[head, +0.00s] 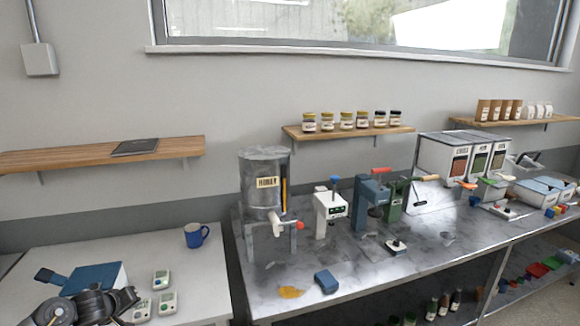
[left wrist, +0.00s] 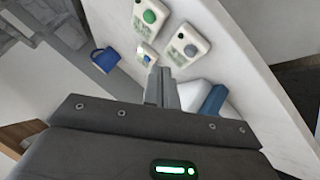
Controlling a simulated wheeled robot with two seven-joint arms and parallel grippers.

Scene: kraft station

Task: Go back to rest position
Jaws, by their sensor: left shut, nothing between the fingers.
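My left gripper (head: 131,295) is low at the left of the head view, above the white table (head: 200,280). In the left wrist view its two fingers (left wrist: 161,75) are together with nothing between them. My right gripper is in neither view.
Several small white button boxes (head: 161,280) lie just right of my left gripper. A blue object (head: 95,278) lies behind it. A blue mug (head: 196,236) stands farther back. The metal bench (head: 350,265) to the right holds a honey tank (head: 262,195) and presses (head: 330,210).

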